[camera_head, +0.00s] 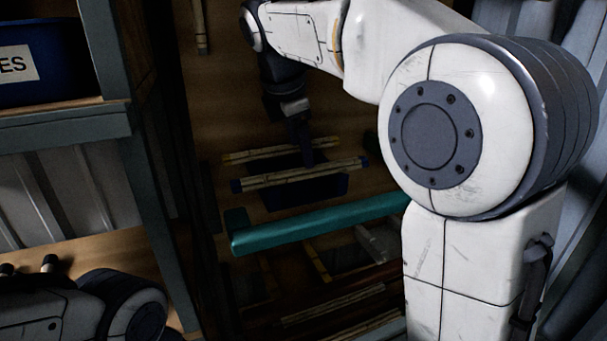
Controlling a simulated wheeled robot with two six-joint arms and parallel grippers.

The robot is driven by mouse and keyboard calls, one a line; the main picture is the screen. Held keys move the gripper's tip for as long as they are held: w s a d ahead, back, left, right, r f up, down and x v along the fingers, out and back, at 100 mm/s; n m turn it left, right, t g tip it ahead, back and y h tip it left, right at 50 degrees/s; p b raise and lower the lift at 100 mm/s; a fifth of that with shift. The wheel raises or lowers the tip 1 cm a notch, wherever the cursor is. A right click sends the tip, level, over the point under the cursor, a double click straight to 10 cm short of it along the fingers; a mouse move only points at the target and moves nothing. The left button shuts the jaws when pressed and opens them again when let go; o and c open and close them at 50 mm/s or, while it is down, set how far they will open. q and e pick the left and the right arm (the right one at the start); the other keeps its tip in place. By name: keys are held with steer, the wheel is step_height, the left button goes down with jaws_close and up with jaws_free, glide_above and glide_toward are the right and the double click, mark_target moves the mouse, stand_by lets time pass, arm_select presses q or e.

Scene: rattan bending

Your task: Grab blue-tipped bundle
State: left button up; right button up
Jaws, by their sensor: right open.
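The blue-tipped bundle (290,176) is a pale stick-like bundle with dark blue ends. It lies across a dark block or rest in the middle of the view, slightly tilted up to the right. A similar yellow-tipped bundle (262,154) lies just behind it. My right gripper (306,157) points down from above, with its dark fingers at the two bundles, close to the blue-tipped one. It is open, and I see no bundle held in it. The exact gap between fingers and bundle is too dark to tell. My left gripper is out of view.
A teal bar (310,224) runs across in front of the bundles. More sticks (333,304) lie in the dark below it. A shelf frame (150,200) with a labelled blue bin (45,90) stands at the left. My right arm covers much of the right side.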

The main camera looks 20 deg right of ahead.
mark_target(303, 170)
steer(key=shift+a+p+x, duration=0.15)
steer(key=shift+p+x, duration=0.1)
steer(key=shift+x, duration=1.1)
steer(key=shift+a+p+x, duration=0.2)
steer(key=shift+p+x, duration=0.05)
steer(key=shift+x, duration=1.15)
steer(key=shift+s+f, duration=0.1)
steer(key=shift+s, duration=0.05)
jaws_close()
